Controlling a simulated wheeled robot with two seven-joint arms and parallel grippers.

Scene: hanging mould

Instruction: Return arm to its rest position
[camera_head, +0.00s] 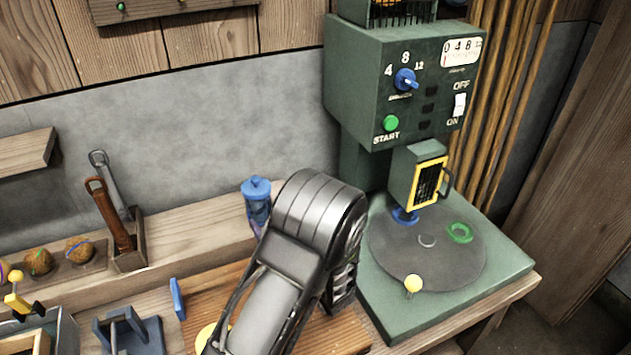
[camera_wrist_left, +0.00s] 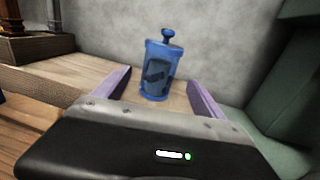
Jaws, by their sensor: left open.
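My left arm (camera_head: 315,215) rises from the bottom middle of the head view, and its wrist hides most of its gripper there. In the left wrist view my left gripper (camera_wrist_left: 158,88) is open, with two purple fingers spread apart. A blue jar with a knobbed lid (camera_wrist_left: 158,68) stands upright ahead, between the fingers in the picture. I cannot tell whether the fingers reach around it. The jar (camera_head: 257,200) also shows in the head view, just left of my wrist on the wooden ledge. My right gripper is not in view.
A green machine (camera_head: 375,65) with a dial, START button and round plate stands close on the right of my arm. A holder with two handled tools (camera_head: 125,245) and several brown balls (camera_head: 80,250) sit left. A blue-grey fixture (camera_head: 130,330) lies at lower left.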

